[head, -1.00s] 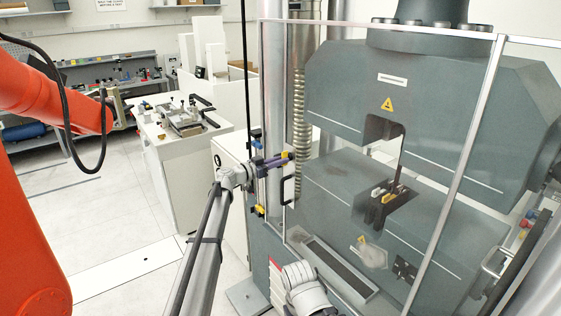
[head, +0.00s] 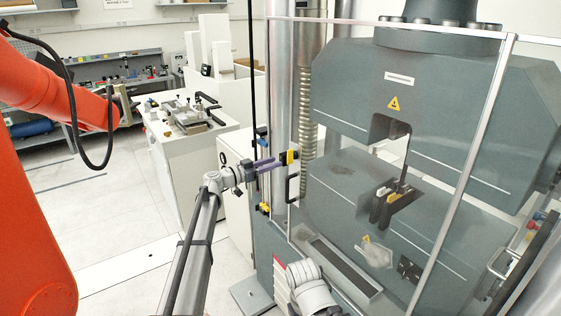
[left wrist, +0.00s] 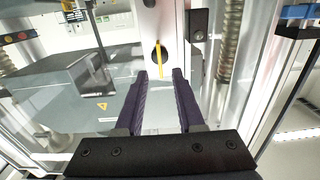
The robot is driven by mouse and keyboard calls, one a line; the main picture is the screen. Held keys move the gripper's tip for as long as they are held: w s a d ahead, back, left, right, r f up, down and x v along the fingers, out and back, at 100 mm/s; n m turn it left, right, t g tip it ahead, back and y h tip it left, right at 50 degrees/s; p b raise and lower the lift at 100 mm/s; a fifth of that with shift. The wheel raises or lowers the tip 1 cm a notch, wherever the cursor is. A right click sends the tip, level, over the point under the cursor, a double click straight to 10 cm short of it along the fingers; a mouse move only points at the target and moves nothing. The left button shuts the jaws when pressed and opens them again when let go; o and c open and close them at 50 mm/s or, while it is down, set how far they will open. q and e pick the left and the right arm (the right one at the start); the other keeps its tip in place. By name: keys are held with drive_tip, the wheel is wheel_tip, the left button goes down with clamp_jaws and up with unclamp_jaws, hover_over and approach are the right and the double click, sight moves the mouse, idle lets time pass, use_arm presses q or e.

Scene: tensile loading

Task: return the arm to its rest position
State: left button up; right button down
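My left gripper (head: 274,163) has purple fingers and sits in front of the test machine's clear guard door (head: 275,80), left of the dark door handle (head: 293,189). Its fingertips point at a yellow and black latch piece (head: 288,157) at the door's edge. In the left wrist view the left gripper (left wrist: 160,74) has its two fingers apart with nothing held between them. A yellow lever (left wrist: 158,60) shows beyond the fingertips. My left arm reaches up from the bottom of the head view. My right gripper is not in view.
The large grey tensile machine (head: 440,110) fills the right side behind the clear guard. A white bench (head: 170,160) with a fixture (head: 185,115) stands to the left. An orange robot arm (head: 30,180) takes up the left edge. Floor between them is open.

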use_arm(q)
drive_tip(key=shift+s+a, duration=0.4)
drive_tip(key=shift+a, duration=0.15)
